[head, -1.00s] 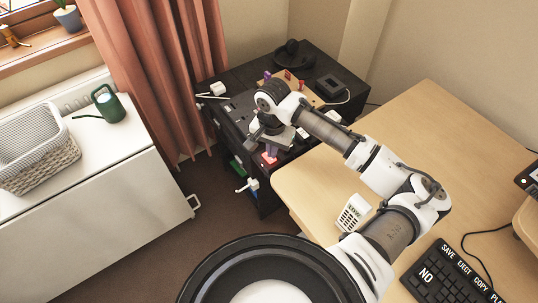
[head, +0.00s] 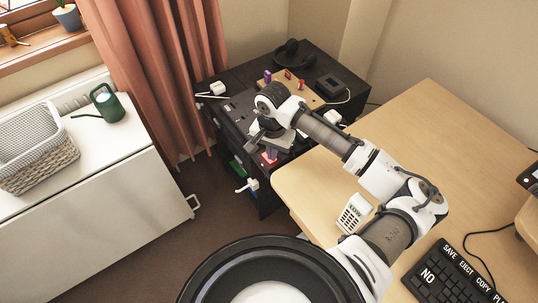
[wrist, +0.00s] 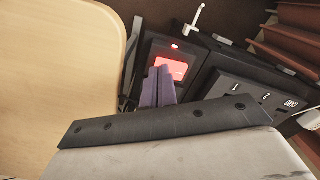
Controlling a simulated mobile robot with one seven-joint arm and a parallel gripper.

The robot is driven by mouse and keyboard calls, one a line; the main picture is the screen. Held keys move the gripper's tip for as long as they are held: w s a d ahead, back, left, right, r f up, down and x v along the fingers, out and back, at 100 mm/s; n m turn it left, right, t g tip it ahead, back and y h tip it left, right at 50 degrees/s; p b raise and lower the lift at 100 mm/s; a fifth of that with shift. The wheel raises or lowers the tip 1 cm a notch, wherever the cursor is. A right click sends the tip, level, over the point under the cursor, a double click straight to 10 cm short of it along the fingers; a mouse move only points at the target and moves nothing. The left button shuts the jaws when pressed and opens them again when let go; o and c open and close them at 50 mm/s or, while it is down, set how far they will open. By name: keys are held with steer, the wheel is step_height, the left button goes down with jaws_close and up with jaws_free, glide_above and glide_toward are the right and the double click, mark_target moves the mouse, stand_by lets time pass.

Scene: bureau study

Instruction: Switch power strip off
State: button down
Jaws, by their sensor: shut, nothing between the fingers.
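The power strip's black body with sockets (wrist: 245,92) lies on the dark cabinet in the wrist view. A glowing red switch (wrist: 172,67) sits in a black housing beside the sockets, with a small red light (wrist: 175,46) near it. My gripper (wrist: 160,70) is shut and empty, its purple-grey fingertips at the lower left edge of the red switch. I cannot tell whether they touch it. In the head view my gripper (head: 268,157) is over the cabinet's front edge, and my arm hides much of the strip.
The black cabinet (head: 240,75) also carries a wooden board with coloured pegs (head: 302,92), headphones (head: 293,54) and a white plug (head: 217,89). The wooden desk (head: 420,130) stands close on the right. A white handle-like piece (head: 247,185) sticks out at the cabinet's front.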

steer(key=shift+f, duration=0.35)
steer(key=shift+r, duration=0.1)
step_height(320, 180, up, 7)
steer(key=p, duration=0.6)
stand_by(0.8)
